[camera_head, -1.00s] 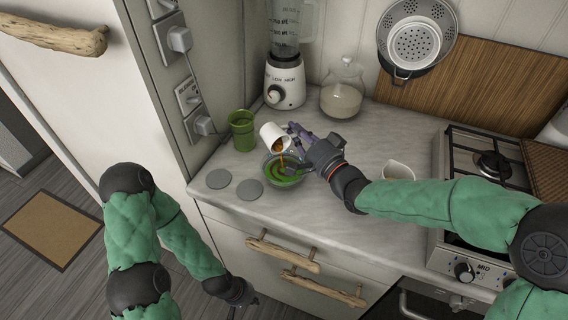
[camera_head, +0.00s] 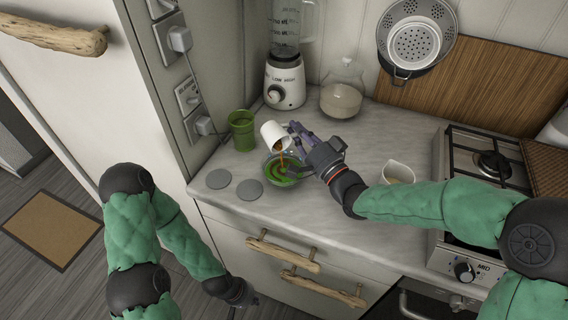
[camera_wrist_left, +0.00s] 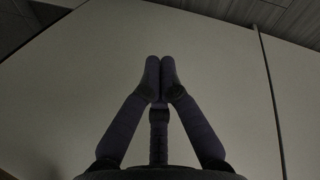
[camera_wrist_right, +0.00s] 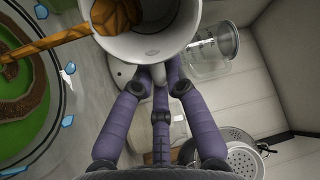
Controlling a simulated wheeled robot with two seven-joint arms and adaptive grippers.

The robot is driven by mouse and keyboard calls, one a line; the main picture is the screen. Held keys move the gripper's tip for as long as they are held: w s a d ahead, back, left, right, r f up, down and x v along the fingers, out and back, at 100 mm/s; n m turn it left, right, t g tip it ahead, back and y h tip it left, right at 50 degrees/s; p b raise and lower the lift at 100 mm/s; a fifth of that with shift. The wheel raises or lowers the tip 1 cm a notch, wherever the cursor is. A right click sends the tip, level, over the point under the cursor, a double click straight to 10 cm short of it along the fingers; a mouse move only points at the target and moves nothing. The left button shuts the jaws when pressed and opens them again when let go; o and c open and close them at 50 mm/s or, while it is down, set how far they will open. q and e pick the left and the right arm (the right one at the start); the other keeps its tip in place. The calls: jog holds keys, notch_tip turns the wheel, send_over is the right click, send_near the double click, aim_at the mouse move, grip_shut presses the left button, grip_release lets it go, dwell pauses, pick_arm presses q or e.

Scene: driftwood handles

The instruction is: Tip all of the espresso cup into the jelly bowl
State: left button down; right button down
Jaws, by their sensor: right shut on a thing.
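The white espresso cup (camera_head: 273,135) is tilted in the head view, and a brown stream runs from it down into the jelly bowl. The jelly bowl (camera_head: 268,172) is glass, with green contents and a brown swirl. My right gripper (camera_head: 297,139) is shut on the cup and holds it above the bowl. In the right wrist view the cup (camera_wrist_right: 140,46) sits at the fingertips, with brown liquid at its mouth; the bowl (camera_wrist_right: 62,100) shows at the left. My left gripper (camera_wrist_left: 160,72) hangs low in front of the cabinet, its fingertips together and empty.
A green cup (camera_head: 241,130) stands left of the espresso cup. Two grey coasters (camera_head: 249,189) lie left of the bowl. A blender (camera_head: 285,82) and a glass jar (camera_head: 342,92) stand behind. A white jug (camera_head: 399,172) and the stove (camera_head: 480,170) are to the right.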

jog(key=shift+s+d+r+t+y, duration=0.15)
jog(key=shift+r+t+y, duration=0.25)
jog(key=shift+r+t, duration=0.2)
jog(key=shift+s+d+r+t+y, duration=0.1)
jog(key=shift+s+r+t+y, duration=0.05)
jog(key=shift+r+t+y, duration=0.4)
dwell(0.9)
jog(key=shift+r, duration=0.1)
jog(key=shift+w+a+f+g+h, duration=0.15)
jog(key=shift+f+g+h, duration=0.35)
jog(key=shift+f+g, duration=0.15)
jog(key=shift+w+a+f+g+h, duration=0.1)
jog(key=shift+a+f+g+h, duration=0.05)
jog(key=shift+f+g+h, duration=0.4)
jog(key=shift+w+a+f+g+h, duration=0.1)
jog(key=shift+w+f+g+h, duration=0.1)
jog(key=shift+f+g+h, duration=0.35)
jog(key=shift+r+g, duration=0.2)
jog(key=shift+g, duration=0.1)
